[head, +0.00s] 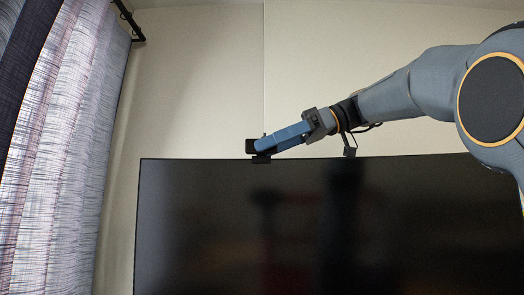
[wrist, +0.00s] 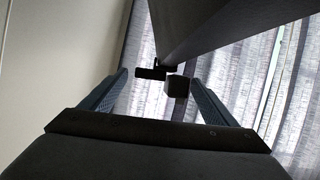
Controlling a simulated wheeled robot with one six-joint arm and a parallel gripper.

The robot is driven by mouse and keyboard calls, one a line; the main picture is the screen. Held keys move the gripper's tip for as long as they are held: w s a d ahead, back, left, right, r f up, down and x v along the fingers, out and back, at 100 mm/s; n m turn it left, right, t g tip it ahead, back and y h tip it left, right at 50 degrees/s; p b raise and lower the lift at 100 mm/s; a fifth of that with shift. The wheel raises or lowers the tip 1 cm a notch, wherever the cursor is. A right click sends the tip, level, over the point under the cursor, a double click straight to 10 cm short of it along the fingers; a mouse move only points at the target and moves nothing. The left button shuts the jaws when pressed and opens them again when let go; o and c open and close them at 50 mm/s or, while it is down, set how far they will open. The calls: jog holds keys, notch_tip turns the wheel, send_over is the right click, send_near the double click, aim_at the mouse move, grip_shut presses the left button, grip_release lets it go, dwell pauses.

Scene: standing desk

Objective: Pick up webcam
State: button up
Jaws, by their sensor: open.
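The webcam (head: 254,146) is a small black device on the top edge of the monitor, left of its middle in the head view. My gripper (head: 264,143) reaches in from the right, its blue fingers at the webcam and partly covering it. In the wrist view the webcam (wrist: 177,86) shows as a dark block with a bar beside it, beyond and between the tips of my open fingers (wrist: 158,78). A gap shows between it and each finger. I cannot tell how far ahead of the tips it is.
The wide dark monitor (head: 220,230) stands just below my gripper; its edge (wrist: 215,25) runs close by in the wrist view. A small dark bracket-like part (head: 350,150) shows at the monitor's top under my wrist. A curtain (head: 65,150) hangs left. The wall behind is bare.

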jog(key=shift+p+x, duration=0.35)
jog(key=shift+x, duration=0.8)
jog(key=shift+w, duration=0.1)
jog(key=c, duration=1.5)
jog(key=shift+c, duration=0.2)
jog(key=shift+r, duration=0.1)
